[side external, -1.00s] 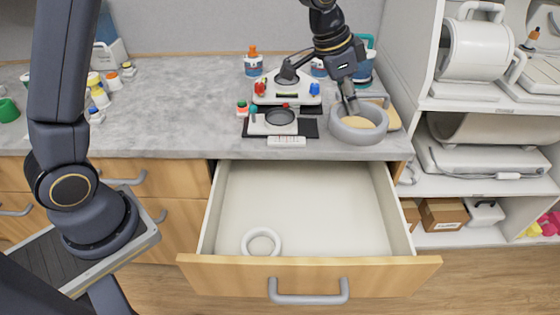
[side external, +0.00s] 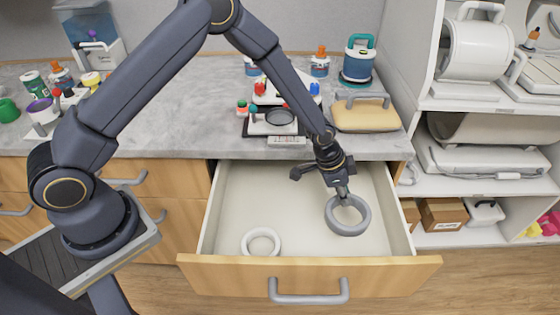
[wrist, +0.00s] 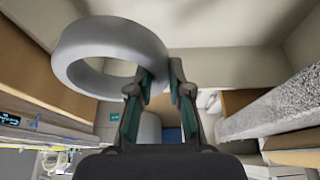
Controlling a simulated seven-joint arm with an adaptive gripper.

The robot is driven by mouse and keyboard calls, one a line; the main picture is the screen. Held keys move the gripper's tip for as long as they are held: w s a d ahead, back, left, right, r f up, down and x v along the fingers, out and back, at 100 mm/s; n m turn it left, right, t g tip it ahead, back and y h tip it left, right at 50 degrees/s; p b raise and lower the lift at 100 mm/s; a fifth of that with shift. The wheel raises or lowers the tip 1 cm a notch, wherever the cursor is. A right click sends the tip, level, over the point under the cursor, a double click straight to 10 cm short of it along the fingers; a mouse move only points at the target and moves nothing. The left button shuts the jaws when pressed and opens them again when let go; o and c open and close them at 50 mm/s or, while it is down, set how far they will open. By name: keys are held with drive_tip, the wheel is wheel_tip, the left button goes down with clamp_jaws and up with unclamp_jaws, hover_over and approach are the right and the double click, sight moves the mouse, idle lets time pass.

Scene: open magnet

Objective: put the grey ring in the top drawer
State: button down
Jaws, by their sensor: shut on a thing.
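The grey ring (side external: 348,216) is inside the outline of the open top drawer (side external: 300,262), toward its right side. My gripper (side external: 342,195) is shut on the ring's far rim and holds it from above. In the wrist view the grey ring (wrist: 108,55) is pinched between the fingertips (wrist: 155,85) and tilts to the left of them. I cannot tell whether the ring touches the drawer floor. A smaller white ring (side external: 261,242) lies in the drawer's front left corner.
The grey counter (side external: 190,110) behind the drawer holds a small device with coloured knobs (side external: 275,120), a tan pad with a grey handle (side external: 365,112) and bottles. White shelves (side external: 480,100) stand at right. The drawer's middle is clear.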

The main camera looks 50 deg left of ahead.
wheel_tip(320, 180, down, 15)
drive_tip(key=shift+w+r, duration=0.1)
idle(0.3)
drive_tip(key=shift+f, duration=0.2)
drive_tip(key=c, duration=1.1)
unclamp_jaws()
drive_tip(key=shift+r, duration=0.15)
